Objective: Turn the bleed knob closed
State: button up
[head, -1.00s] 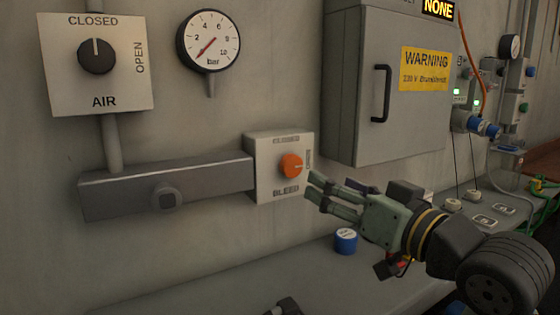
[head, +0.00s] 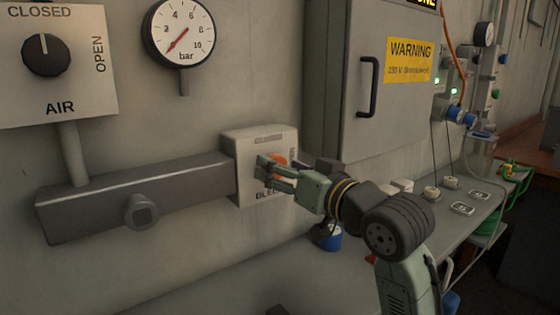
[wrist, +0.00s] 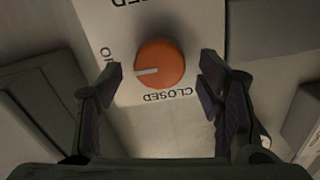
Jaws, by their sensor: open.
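The bleed knob (head: 278,157) is a round orange knob on a pale plate (head: 247,145) on the wall. In the wrist view the knob (wrist: 160,65) shows upside down, its white mark pointing towards the OPEN lettering at the left; CLOSED is printed below it. My gripper (head: 266,171) is in front of the plate and partly hides the knob in the head view. In the wrist view my gripper (wrist: 162,72) is open, one finger on each side of the knob with a gap to both. The knob stands between the fingers, apart from them.
The AIR knob (head: 46,55) is at upper left, its mark at CLOSED. A pressure gauge (head: 180,33) reads near its low end. A grey bar (head: 90,206) runs left of the plate. A grey cabinet (head: 335,85) stands right, above a ledge with a blue-capped item (head: 331,240).

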jog(key=shift+w+a, duration=0.35)
jog(key=shift+w, duration=0.2)
jog(key=shift+c, duration=0.6)
jog(key=c, duration=1)
